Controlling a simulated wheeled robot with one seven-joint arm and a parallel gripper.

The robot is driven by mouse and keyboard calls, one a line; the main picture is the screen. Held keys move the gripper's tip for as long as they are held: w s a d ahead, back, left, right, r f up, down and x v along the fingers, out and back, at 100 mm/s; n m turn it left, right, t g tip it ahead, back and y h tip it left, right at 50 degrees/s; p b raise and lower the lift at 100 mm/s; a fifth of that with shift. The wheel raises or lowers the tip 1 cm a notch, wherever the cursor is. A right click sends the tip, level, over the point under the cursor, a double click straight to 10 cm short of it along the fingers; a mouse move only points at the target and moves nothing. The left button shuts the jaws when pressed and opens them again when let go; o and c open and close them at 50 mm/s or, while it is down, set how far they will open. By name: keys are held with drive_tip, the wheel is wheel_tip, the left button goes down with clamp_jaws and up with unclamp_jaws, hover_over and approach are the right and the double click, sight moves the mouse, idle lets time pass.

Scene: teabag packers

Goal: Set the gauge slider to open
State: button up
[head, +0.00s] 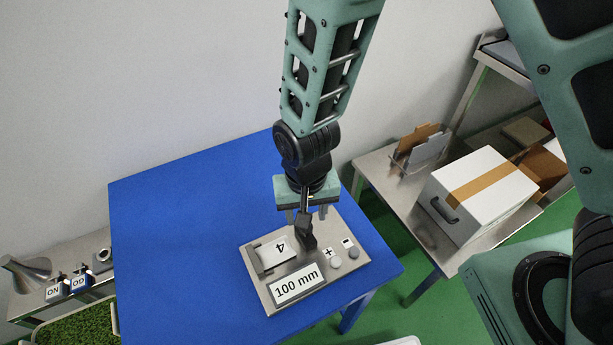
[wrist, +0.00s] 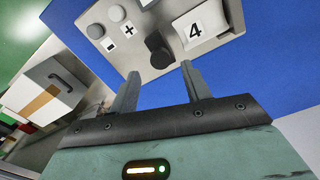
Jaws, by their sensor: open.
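A grey metal gauge panel (head: 337,280) lies on the blue table. It carries a display reading "100 mm" (head: 297,284), a white drum marked "4" (head: 275,252), and two round buttons labelled plus (head: 336,261) and minus (head: 353,253). A black knob or lever (head: 306,238) stands near the panel's middle; I cannot tell for sure that it is the gauge slider. My gripper (head: 307,213) is open and points down above the panel. In the wrist view the black knob (wrist: 158,50) lies just beyond the gap between my fingertips (wrist: 160,70), with nothing held.
The blue table (head: 170,240) is clear left of the panel. A steel side table (head: 378,170) at right bears a white box with brown tape (head: 470,190) and a card holder (head: 420,145). At lower left are a metal funnel (head: 28,272) and small labelled blocks (head: 66,289).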

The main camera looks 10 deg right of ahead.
wheel_tip(320, 180, up, 13)
idle(0.3)
drive_tip(key=shift+f, duration=0.15)
drive_tip(key=s+d+r+n, duration=0.3)
drive_tip(key=s+n, duration=0.1)
drive_tip(key=s, duration=0.2)
drive_tip(key=s+d+r+n, duration=0.3)
drive_tip(key=s+d+n, duration=0.1)
drive_tip(key=s, duration=0.1)
drive_tip(key=shift+s+r+y, duration=0.3)
drive_tip(key=shift+s+r, duration=0.05)
